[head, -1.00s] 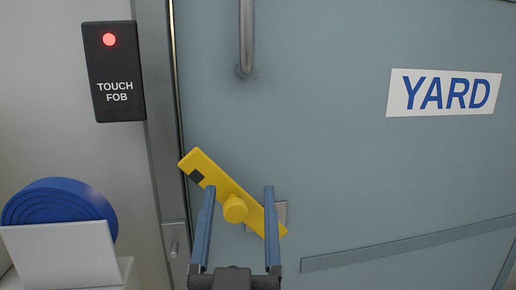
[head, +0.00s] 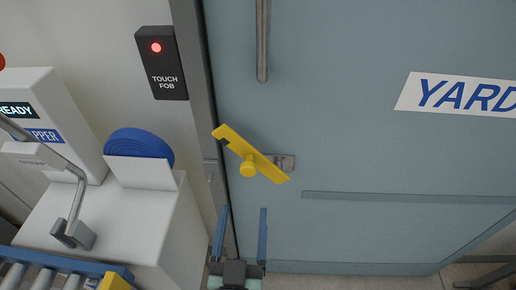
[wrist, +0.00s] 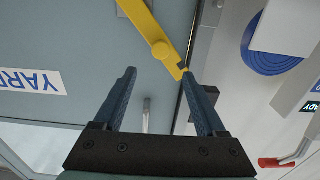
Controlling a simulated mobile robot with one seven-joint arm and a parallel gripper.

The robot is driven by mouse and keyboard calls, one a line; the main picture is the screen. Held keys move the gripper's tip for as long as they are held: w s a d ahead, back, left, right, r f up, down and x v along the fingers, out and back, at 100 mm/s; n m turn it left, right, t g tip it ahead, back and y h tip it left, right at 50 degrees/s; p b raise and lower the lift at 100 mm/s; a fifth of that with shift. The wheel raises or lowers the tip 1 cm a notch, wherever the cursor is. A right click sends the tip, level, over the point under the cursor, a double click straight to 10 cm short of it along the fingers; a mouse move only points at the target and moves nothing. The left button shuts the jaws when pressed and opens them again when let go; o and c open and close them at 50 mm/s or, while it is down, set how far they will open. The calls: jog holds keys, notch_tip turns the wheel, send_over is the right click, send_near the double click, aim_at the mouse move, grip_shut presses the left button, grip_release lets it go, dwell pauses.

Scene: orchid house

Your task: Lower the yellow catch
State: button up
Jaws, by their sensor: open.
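The yellow catch (head: 238,148) is a flat bar with a round knob on the grey-blue door (head: 350,140). It lies tilted, its left end up by the door's edge and its right end lower, over a small metal plate (head: 285,162). My gripper (head: 240,212) is open and empty, below the catch and apart from it in the head view. In the wrist view the catch (wrist: 148,22) shows beyond the open fingers (wrist: 158,82), its dark-marked end near the right fingertip; whether they touch there I cannot tell.
A vertical door handle (head: 263,45) is above the catch. A fob reader (head: 160,65) with a red light is on the wall at left. A white machine (head: 50,125), a blue strap roll (head: 140,146) and a roller conveyor (head: 45,275) stand lower left.

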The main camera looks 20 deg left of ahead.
aim_at(248, 172)
jog(key=x, duration=1.3)
jog(key=shift+f+p, duration=0.1)
jog(key=shift+p, duration=0.3)
jog(key=shift+s, duration=0.1)
grip_shut()
dwell(0.8)
